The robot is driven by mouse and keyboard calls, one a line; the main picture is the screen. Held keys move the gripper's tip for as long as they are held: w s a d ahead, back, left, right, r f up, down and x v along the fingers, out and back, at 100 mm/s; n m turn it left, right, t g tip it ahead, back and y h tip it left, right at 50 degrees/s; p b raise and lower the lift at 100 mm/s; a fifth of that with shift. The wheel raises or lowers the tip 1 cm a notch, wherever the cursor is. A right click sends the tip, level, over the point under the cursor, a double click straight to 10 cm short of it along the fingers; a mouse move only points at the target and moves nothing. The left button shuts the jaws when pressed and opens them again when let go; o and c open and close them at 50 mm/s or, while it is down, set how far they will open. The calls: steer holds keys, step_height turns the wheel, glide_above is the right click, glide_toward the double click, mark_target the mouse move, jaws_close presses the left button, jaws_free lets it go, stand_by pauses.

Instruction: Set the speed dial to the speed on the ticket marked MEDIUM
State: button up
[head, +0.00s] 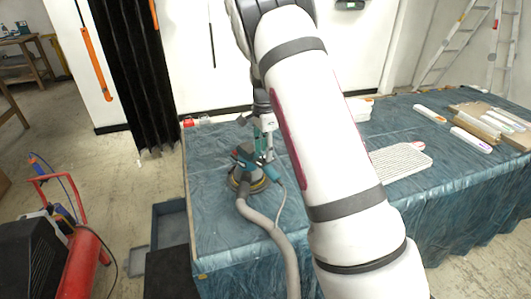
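A teal and dark sander (246,168) with a round pad and a grey hose stands on the left part of the covered table. Its speed dial is too small to make out. My gripper (267,146) is at the upper right of the sander, very close to it, pointing down. I cannot tell whether it touches the sander or whether its fingers are open. My white arm hides part of the table behind it. No ticket marked MEDIUM can be read.
The table (225,235) has a blue plastic cover. A white perforated sheet (402,160), white bars with coloured ends (471,140) and brown boards (490,118) lie to the right. A red-framed machine (85,255) and dark crates (170,225) stand on the floor at left.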

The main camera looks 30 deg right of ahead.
steer(key=shift+f, duration=0.9)
jaws_close()
